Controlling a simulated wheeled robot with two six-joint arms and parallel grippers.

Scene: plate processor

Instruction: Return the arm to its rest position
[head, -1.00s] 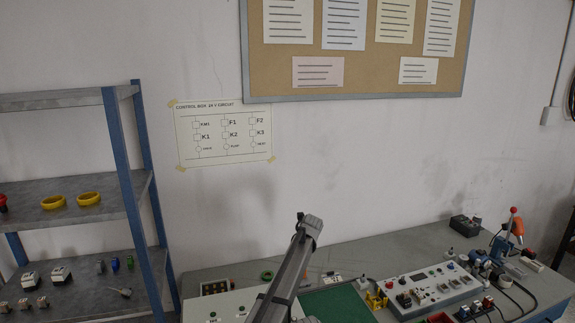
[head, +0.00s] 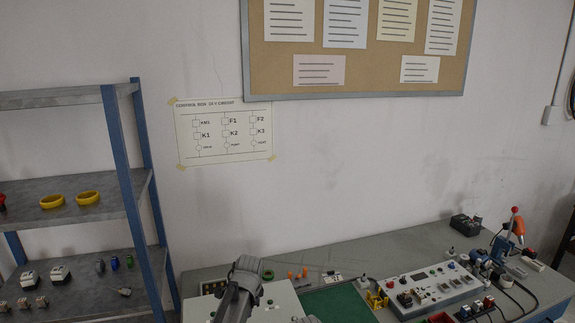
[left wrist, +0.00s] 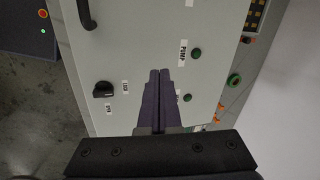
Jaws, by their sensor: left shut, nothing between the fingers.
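My left gripper (left wrist: 160,76) is shut and empty. In the left wrist view its dark fingers lie side by side in front of the white control box panel (left wrist: 135,40); I cannot tell how far off the panel is. In the head view my left arm (head: 240,285) rises from the bottom edge, a little left of centre, in front of the box; its fingers cannot be made out there.
The panel bears a black knob (left wrist: 103,89), green buttons (left wrist: 196,52) and a black handle (left wrist: 86,13). The workbench (head: 400,243) carries a control console (head: 430,287) and a green mat (head: 337,303). A blue-framed shelf (head: 128,170) stands at left.

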